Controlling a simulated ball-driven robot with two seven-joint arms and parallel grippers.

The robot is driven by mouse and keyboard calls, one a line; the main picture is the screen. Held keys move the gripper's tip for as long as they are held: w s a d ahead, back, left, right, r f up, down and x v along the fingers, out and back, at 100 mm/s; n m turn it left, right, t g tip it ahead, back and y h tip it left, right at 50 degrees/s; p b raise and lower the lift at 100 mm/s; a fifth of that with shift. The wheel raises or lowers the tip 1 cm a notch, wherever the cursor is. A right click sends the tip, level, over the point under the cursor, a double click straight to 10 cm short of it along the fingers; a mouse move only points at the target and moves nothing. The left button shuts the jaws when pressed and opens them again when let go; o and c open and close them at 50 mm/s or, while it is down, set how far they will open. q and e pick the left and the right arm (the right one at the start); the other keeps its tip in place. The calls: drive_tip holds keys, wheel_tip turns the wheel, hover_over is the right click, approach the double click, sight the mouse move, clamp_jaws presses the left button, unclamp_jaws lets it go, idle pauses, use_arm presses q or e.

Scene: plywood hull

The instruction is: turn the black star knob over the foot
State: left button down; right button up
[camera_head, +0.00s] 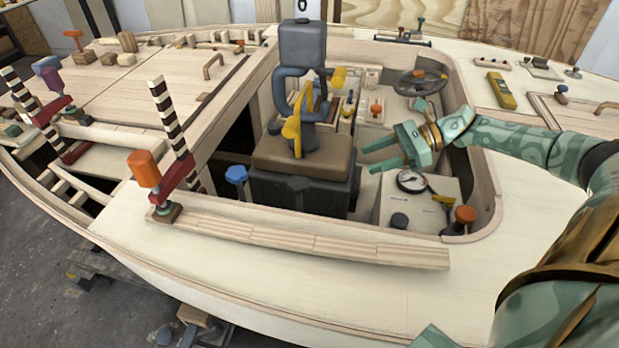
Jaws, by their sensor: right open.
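A dark knob (398,221) stands on the front left part of the pale box that carries the gauge, at the right end of the cockpit. It is small here, and I cannot tell whether it is star-shaped or whether a foot is under it. My right gripper (368,159) is open and empty, with its fingers pointing left. My left gripper is not in view.
An orange knob (465,215) and a yellow lever (443,200) stand right of the dark knob. A blue knob (236,175) is left of the seat (303,159). Red clamps with striped bars (170,120) rise at left. The near deck (300,275) is mostly clear.

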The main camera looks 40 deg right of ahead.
sight(305, 183)
drive_tip(key=b+x, duration=0.3)
drive_tip(key=x, duration=1.2)
drive_tip(key=shift+s+a+b, duration=0.1)
drive_tip(key=shift+a+b, duration=0.1)
drive_tip(key=shift+b, duration=0.15)
drive_tip(key=shift+w+a, duration=0.2)
drive_tip(key=shift+a, duration=0.2)
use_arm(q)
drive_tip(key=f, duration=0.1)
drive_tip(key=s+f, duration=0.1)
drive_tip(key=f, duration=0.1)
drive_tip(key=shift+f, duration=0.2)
use_arm(e)
drive_tip(key=shift+c, duration=0.3)
drive_tip(key=shift+s+d, duration=0.1)
clamp_jaws()
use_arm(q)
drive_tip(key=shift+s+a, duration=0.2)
